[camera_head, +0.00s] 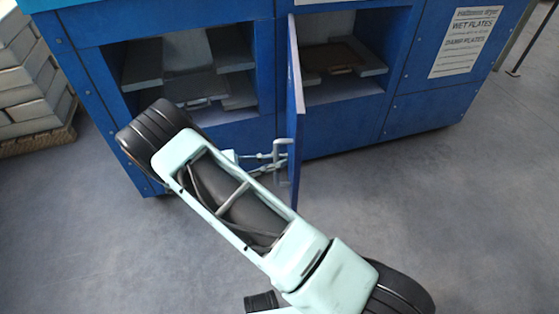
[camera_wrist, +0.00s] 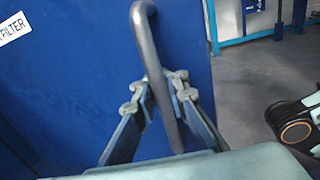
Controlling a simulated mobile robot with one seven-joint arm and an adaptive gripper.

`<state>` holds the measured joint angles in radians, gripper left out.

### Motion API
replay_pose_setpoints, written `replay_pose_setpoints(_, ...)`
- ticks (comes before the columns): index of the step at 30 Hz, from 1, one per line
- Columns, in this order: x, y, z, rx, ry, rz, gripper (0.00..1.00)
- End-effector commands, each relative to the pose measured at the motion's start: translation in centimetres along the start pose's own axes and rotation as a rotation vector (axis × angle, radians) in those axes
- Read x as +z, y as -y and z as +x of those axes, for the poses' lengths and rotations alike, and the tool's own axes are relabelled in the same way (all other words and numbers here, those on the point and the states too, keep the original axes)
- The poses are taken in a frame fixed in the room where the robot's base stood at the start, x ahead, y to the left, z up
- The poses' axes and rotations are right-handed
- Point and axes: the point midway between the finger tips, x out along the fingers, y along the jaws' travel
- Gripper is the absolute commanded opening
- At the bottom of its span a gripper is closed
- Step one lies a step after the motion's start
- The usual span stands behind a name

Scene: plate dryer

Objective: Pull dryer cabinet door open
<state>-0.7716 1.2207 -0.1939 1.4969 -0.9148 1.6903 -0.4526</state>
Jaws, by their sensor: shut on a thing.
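The blue dryer cabinet (camera_head: 235,12) stands at the top of the head view. Its blue door (camera_head: 295,110) is swung out, seen nearly edge-on, with the right compartment (camera_head: 340,55) uncovered behind it. In the wrist view the door's face (camera_wrist: 85,70) fills the left half, with a grey curved bar handle (camera_wrist: 147,40) on it. My gripper (camera_wrist: 153,88) has its fingers closed around the handle, one on each side. In the head view my gripper (camera_head: 282,152) is at the door's left side, and my arm partly hides the cabinet's lower left.
The left compartment (camera_head: 190,65) holds grey plates or trays. A white notice (camera_head: 465,42) is on the cabinet's right side. A stack of light blocks (camera_head: 28,75) on a pallet stands at far left. Grey floor (camera_head: 420,215) in front is clear.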

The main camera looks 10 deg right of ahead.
Motion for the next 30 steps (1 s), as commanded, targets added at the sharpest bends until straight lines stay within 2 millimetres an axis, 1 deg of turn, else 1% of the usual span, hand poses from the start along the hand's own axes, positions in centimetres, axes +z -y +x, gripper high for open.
replay_pose_setpoints(1,-0.2,0.4,-0.1,-0.006,-0.002,-0.008,0.0)
replay_pose_setpoints(8,-0.2,0.4,-0.1,-0.006,-0.001,-0.009,0.0)
replay_pose_setpoints(9,-0.2,0.4,-0.1,-0.006,-0.001,-0.009,0.12)
replay_pose_setpoints(11,-0.2,0.4,-0.1,-0.005,-0.001,-0.009,0.17)
replay_pose_setpoints(20,-0.1,0.2,-0.3,-0.003,-0.001,-0.004,0.17)
replay_pose_setpoints(23,-0.1,0.1,-1.3,-0.002,-0.001,-0.002,0.17)
replay_pose_setpoints(26,-0.1,0.2,-3.1,0.0,-0.002,-0.002,0.17)
replay_pose_setpoints(30,-0.2,0.2,-6.3,0.0,-0.003,-0.003,0.17)
